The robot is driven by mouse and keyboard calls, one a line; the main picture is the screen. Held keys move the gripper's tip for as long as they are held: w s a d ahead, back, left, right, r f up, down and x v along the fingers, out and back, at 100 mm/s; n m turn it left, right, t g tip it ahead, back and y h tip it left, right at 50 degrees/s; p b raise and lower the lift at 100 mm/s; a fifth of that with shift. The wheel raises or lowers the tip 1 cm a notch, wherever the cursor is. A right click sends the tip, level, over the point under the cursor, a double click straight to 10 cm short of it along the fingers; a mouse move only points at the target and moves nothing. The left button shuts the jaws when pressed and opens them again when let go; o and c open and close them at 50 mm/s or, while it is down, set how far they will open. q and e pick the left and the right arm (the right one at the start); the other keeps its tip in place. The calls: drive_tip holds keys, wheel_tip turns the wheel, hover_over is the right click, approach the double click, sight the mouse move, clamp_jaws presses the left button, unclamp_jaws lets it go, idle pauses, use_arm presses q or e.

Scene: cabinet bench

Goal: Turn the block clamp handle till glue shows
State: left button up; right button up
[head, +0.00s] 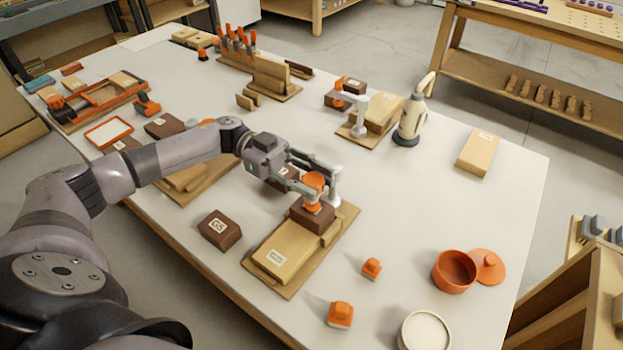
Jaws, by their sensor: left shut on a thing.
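A block clamp stands on a thin wooden base board (342,225) at the front middle of the table. On the base, a tan wooden block (285,250) with a white label lies beside a dark brown block (311,216). The clamp's orange handle (314,181) is above the brown block. My left gripper (316,188) is shut on the handle, its fingers on either side. The grey clamp post is partly hidden by the gripper. I cannot make out any glue at the joint between the blocks. My right gripper is out of view.
A dark block marked GS (219,230) lies left of the base. Small orange pieces (371,268) and (340,314) lie to the right, with an open orange pot (454,271) beyond. A second clamp and a cream bottle (411,120) stand behind.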

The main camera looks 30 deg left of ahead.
sight(312, 179)
use_arm(q)
drive_tip(key=o, duration=1.2)
drive_tip(key=shift+r, duration=0.1)
wheel_tip(312, 179, up, 10)
drive_tip(key=shift+f, duration=0.1)
idle(0.9)
